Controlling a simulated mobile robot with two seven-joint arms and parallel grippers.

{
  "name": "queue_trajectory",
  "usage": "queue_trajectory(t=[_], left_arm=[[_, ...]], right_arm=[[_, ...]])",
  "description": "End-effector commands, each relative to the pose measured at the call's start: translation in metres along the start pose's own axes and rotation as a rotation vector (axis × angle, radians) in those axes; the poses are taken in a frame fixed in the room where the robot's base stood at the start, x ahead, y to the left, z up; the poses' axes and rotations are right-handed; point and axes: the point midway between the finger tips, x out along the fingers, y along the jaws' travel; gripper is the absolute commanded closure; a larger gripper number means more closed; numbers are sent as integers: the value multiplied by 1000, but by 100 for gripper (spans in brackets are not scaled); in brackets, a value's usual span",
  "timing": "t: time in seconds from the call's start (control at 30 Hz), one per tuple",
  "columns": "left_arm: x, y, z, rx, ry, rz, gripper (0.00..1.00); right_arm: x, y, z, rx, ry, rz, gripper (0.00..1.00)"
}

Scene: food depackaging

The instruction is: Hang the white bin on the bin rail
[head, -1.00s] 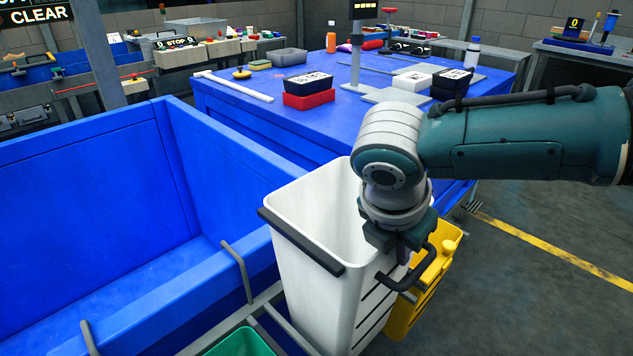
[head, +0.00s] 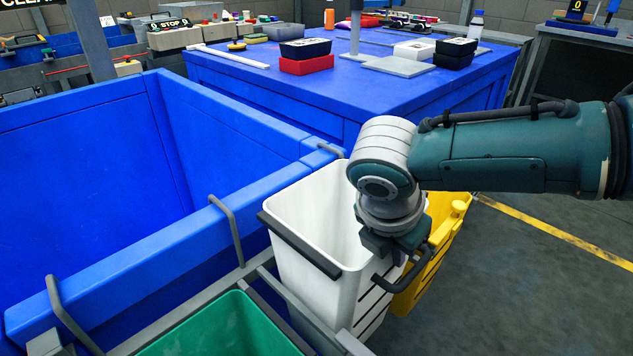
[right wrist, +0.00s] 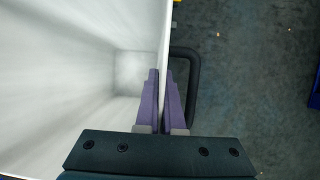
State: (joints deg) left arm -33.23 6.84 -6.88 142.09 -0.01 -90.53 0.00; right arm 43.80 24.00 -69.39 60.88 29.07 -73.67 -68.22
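The white bin (head: 308,263) stands upright and open at the top, right of the large blue container, in the middle of the head view. It has a dark bar on its left rim and a black loop handle on its right side. My right gripper (head: 393,248) is shut on its right rim; in the right wrist view the purple fingers (right wrist: 163,100) straddle the bin's wall. A grey rail (head: 238,272) runs along the blue container's near side, next to the bin's left side. Whether the bin touches it is hidden. My left gripper is not in view.
A green bin (head: 222,335) is at the bottom, left of the white bin. A yellow bin (head: 440,235) stands behind it to the right. The blue container (head: 85,160) fills the left. A blue table (head: 250,95) stands behind. Floor at right is clear.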

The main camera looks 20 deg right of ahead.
Motion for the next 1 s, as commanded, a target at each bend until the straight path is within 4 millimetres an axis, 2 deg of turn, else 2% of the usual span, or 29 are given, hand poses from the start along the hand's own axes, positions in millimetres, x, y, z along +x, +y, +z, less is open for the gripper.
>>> queue_trajectory(t=[0.03,0.1,1.0], left_arm=[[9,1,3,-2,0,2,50],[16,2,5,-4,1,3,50],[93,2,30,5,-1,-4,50]], right_arm=[[10,0,-4,1,0,2,100],[17,0,-7,1,0,2,100],[103,-6,-44,1,1,1,100]])
